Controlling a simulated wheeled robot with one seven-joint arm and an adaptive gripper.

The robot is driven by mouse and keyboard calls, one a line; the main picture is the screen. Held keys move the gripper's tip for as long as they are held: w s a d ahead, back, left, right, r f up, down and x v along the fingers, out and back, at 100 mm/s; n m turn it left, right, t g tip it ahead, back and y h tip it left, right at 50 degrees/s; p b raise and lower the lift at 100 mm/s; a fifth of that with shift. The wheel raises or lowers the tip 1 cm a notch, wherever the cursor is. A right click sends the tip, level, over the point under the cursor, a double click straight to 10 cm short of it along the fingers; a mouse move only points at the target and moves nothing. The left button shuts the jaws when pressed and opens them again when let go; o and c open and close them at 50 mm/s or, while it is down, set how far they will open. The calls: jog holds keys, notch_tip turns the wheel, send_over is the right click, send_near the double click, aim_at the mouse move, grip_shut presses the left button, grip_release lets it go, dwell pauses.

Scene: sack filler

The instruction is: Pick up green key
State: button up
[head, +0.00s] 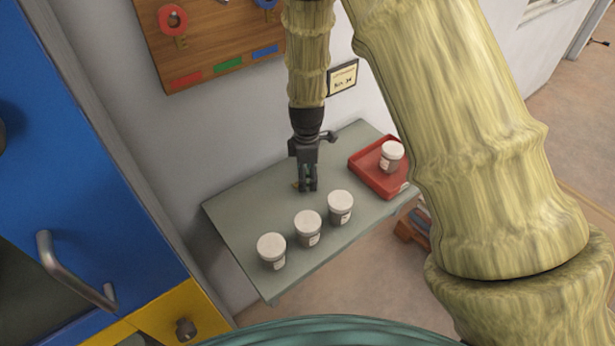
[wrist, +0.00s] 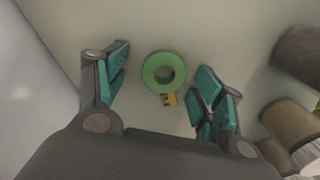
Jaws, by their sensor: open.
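The green key (wrist: 159,73) shows in the wrist view as a green ring with a short brass bit (wrist: 169,99). It lies on the grey-green table. My gripper (wrist: 161,90) is open, with its two teal-padded fingers on either side of the key and apart from it. In the head view my gripper (head: 308,187) points down over the back part of the table. There the key is mostly hidden by my gripper; a small brass-coloured spot shows beside the fingers.
Three white-lidded jars (head: 308,229) stand in a row on the table (head: 235,210) in front of my gripper. A red tray (head: 366,176) with another jar (head: 391,155) is at right. A wooden key board (head: 215,66) with a red key (head: 173,19) hangs on the wall behind.

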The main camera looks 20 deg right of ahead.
jog(key=shift+s+r, duration=0.2)
jog(key=shift+s, duration=0.1)
jog(key=shift+w+f, duration=0.15)
jog(key=shift+w, duration=0.05)
jog(key=c, duration=0.9)
jog(key=shift+s, duration=0.15)
jog(key=shift+c, duration=0.7)
jog(key=shift+r, duration=0.35)
notch_tip(320, 180, up, 10)
jog(key=b, duration=0.3)
jog(key=shift+f, duration=0.25)
